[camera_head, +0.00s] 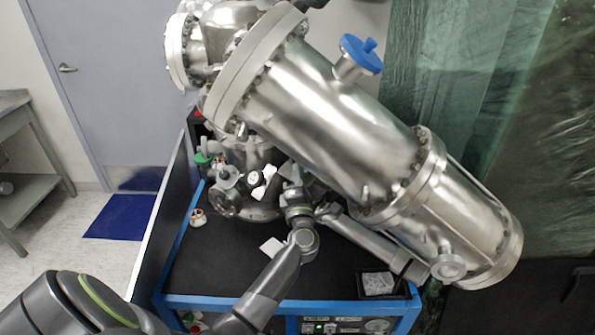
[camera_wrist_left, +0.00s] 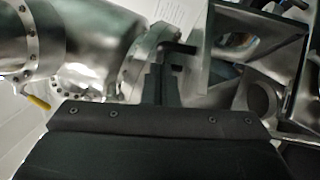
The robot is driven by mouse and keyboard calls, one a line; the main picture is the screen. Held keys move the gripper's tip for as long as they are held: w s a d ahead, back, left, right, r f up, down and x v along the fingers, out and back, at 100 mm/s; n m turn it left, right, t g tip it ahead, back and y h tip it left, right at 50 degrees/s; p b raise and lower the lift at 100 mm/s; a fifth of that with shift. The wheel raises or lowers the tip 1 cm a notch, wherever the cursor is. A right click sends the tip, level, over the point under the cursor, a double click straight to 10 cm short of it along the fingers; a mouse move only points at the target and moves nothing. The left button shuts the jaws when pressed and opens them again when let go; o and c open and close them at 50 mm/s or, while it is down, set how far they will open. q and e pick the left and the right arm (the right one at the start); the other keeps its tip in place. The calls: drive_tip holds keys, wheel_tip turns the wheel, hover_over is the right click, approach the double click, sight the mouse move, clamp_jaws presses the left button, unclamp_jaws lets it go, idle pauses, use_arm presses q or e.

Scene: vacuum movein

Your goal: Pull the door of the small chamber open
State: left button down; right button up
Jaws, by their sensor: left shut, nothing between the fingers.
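My left arm comes in from the lower left of the head view and reaches the small metal fittings under the big steel cylinder. My left gripper (camera_head: 268,181) is small and partly hidden there. In the left wrist view my left gripper (camera_wrist_left: 165,72) is shut, with nothing between its fingers. A dark bent piece, possibly a handle, is right by the fingertips; I cannot tell whether they touch. A round steel flange (camera_wrist_left: 135,62) is just left of them. A dark square-edged frame stands to the right. I cannot tell the small chamber's door clearly in either view.
The large steel cylinder (camera_head: 330,120) slants over the black-topped blue cart (camera_head: 205,270) and leaves little headroom. A small black tray (camera_head: 382,284) lies at the cart's right front. The cart top's front left is mostly clear.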

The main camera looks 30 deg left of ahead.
use_arm(q)
drive_tip(key=shift+w, duration=0.1)
idle(0.3)
drive_tip(key=w+r+p, duration=0.1)
drive_tip(key=p, duration=0.1)
drive_tip(key=w+r+m+h+p, duration=0.1)
drive_tip(key=p, duration=0.2)
drive_tip(key=shift+w+d+r+p, duration=0.1)
drive_tip(key=shift+d+r+p, duration=0.05)
drive_tip(key=shift+r+p, duration=0.2)
drive_tip(key=shift+w+r, duration=0.1)
drive_tip(key=shift+w, duration=0.25)
drive_tip(key=w, duration=0.1)
drive_tip(key=w+r, duration=0.1)
drive_tip(key=w, duration=0.1)
drive_tip(key=w+d, duration=0.1)
drive_tip(key=shift+w+r+p, duration=0.25)
drive_tip(key=shift+p, duration=0.05)
drive_tip(key=shift+w+d+r+b, duration=0.15)
drive_tip(key=shift+w+b, duration=0.15)
drive_tip(key=shift+w, duration=0.75)
